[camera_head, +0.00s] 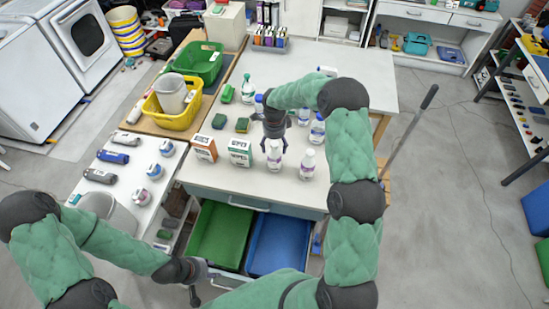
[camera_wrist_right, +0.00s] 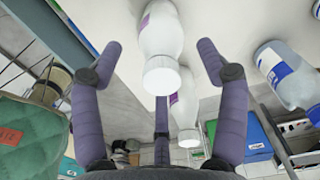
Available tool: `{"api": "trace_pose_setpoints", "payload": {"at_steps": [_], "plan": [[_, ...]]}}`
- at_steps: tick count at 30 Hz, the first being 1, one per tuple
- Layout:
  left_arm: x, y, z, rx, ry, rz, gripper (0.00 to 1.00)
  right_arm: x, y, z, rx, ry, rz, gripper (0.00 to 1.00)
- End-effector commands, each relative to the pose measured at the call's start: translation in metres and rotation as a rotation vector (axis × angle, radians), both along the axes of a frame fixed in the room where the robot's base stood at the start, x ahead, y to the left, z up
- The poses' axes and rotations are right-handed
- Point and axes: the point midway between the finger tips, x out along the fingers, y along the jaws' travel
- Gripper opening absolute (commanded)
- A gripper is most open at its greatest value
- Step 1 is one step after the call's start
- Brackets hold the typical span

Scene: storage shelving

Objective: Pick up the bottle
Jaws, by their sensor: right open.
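Several white bottles stand on the white table. A white bottle with a purple label (camera_head: 274,156) stands just below my right gripper (camera_head: 273,122), and a similar bottle (camera_head: 307,165) stands to its right. In the right wrist view, my right gripper (camera_wrist_right: 162,75) is open, and a white bottle (camera_wrist_right: 161,45) shows between its spread fingers, apart from them. Another white bottle (camera_wrist_right: 185,108) shows beyond it, and a bottle with a blue label (camera_wrist_right: 287,76) is at the right. My left gripper (camera_head: 198,280) is low, beside the open drawer, and its fingers are unclear.
Two small boxes (camera_head: 240,152) stand left of the nearest bottles. More bottles (camera_head: 317,130) stand close to my right arm. A spray bottle (camera_head: 247,89) and sponges are further back. Green (camera_head: 220,232) and blue (camera_head: 276,244) bins sit in the open drawer.

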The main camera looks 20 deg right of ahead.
Motion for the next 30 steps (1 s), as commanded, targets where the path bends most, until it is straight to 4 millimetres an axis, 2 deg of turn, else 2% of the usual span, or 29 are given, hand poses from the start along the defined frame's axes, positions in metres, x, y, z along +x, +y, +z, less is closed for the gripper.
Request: {"api": "trace_pose_setpoints", "payload": {"at_steps": [6,15,21,25,26,30], "plan": [[0.000,0.000,0.003,0.000,-0.001,0.000,0.40,0.000,0.001,-0.026,0.000,0.001,0.000,0.74],[0.000,0.000,0.003,0.000,0.000,0.000,0.40,0.001,0.001,-0.030,0.000,-0.001,0.000,0.74],[0.000,0.000,0.003,0.000,0.000,0.000,0.40,0.000,0.001,-0.030,0.000,0.000,0.000,0.21],[0.000,0.000,0.003,0.000,0.000,0.000,0.40,0.000,0.001,-0.030,0.000,0.000,0.001,0.21],[0.000,0.000,0.003,0.000,0.000,0.000,0.40,0.000,0.001,-0.030,0.000,0.001,0.001,0.17],[0.000,0.000,0.003,0.000,0.000,0.000,0.40,0.000,0.001,-0.030,0.000,0.001,0.001,0.17]]}}
